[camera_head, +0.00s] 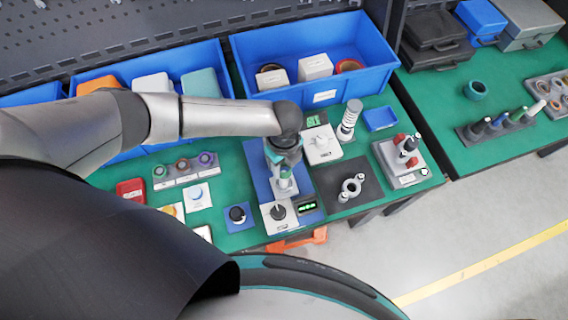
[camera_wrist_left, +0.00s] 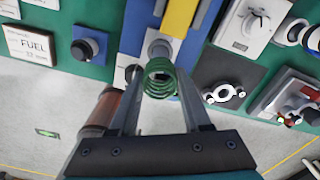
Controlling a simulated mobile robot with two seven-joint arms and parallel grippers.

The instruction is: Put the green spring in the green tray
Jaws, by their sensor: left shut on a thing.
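A green coil spring (camera_wrist_left: 160,78) shows between the fingers of my left gripper (camera_wrist_left: 159,70) in the left wrist view. The gripper is shut on it. In the head view my left gripper (camera_head: 284,178) points down over the blue-based test device (camera_head: 258,172). The spring is hard to make out there. Behind the spring in the left wrist view is a grey round part (camera_wrist_left: 159,49) of the device. I cannot tell whether the spring touches it. I cannot pick out a green tray in either view. My right gripper is not in view.
A large blue bin (camera_head: 325,88) stands at the back. A small blue tray (camera_head: 380,118) and a white coil on a post (camera_head: 349,120) stand to the right. A dark plate with a metal flange (camera_head: 351,187) lies right of the device. Several dials and buttons are on the left.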

